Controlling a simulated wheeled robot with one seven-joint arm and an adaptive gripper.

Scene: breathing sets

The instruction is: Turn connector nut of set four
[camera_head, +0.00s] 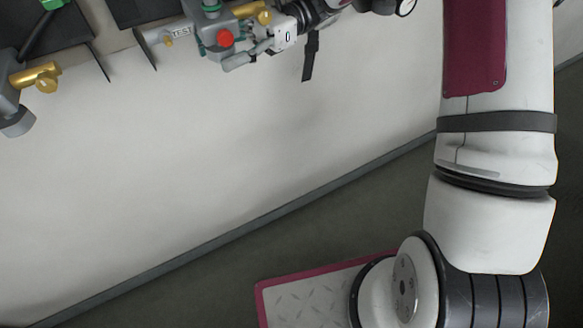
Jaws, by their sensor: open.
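A grey breathing-set fitting with a red button (226,38) stands at the top of the head view. A gold connector (252,12) sticks out on its right side. My gripper (250,44) comes in from the upper right, its fingers open close beside this fitting. One grey finger shows below the connector; the other is hard to make out. I cannot tell whether a finger touches the connector. I see no set number, so I cannot tell which set is four.
Another grey fitting with a gold connector (36,77) is at the far left. Dark panels (38,35) stand at the top left. The pale surface (200,170) below is bare up to its grey edge.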

